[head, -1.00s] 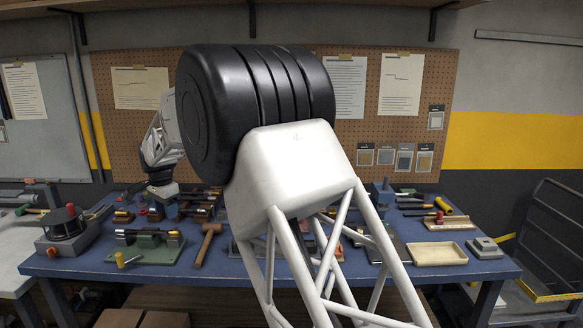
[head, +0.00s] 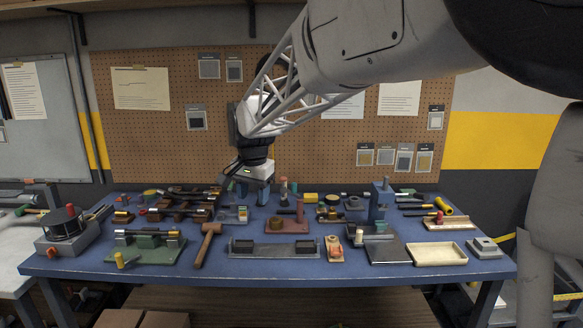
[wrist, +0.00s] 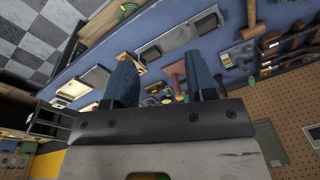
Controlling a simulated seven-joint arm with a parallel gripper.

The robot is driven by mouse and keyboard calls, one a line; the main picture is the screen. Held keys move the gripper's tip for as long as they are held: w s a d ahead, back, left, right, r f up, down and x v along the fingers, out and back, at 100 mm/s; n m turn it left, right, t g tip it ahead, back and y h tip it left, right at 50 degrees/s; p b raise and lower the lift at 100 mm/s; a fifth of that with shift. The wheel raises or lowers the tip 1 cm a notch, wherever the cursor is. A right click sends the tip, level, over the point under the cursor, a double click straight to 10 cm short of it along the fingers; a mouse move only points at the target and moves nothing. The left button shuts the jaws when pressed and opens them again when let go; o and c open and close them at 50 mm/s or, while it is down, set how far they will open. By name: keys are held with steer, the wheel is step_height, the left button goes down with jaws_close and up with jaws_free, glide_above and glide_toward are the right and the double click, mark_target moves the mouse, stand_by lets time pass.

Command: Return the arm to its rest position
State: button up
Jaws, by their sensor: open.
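My gripper (head: 246,188) hangs above the back of the blue workbench (head: 215,268), left of the middle, in front of the pegboard. My arm reaches in from the upper right. In the wrist view, the two blue-grey fingers of my gripper (wrist: 161,82) stand well apart with nothing between their tips. Behind the gap lie small bench objects, farther off and apart from the fingers. The gripper appears clear of the bench top.
A wooden mallet (head: 208,243), a long grey tray (head: 275,250), a green fixture (head: 146,249), a red-brown block with a post (head: 288,226) and a cream tray (head: 437,254) lie on the bench. The pegboard (head: 150,135) stands close behind.

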steer(key=s+d+n, duration=0.2)
steer(key=s+d, duration=1.6)
steer(key=d, duration=0.1)
steer(key=s+d+f+n, duration=0.1)
steer(key=s+d+f, duration=0.2)
steer(key=s, duration=0.7)
steer(key=s+d+f+n+t, duration=0.1)
steer(key=s+d+f, duration=0.3)
steer(key=s, duration=0.6)
steer(key=shift+d+h, duration=0.3)
steer(key=shift+d, duration=0.85)
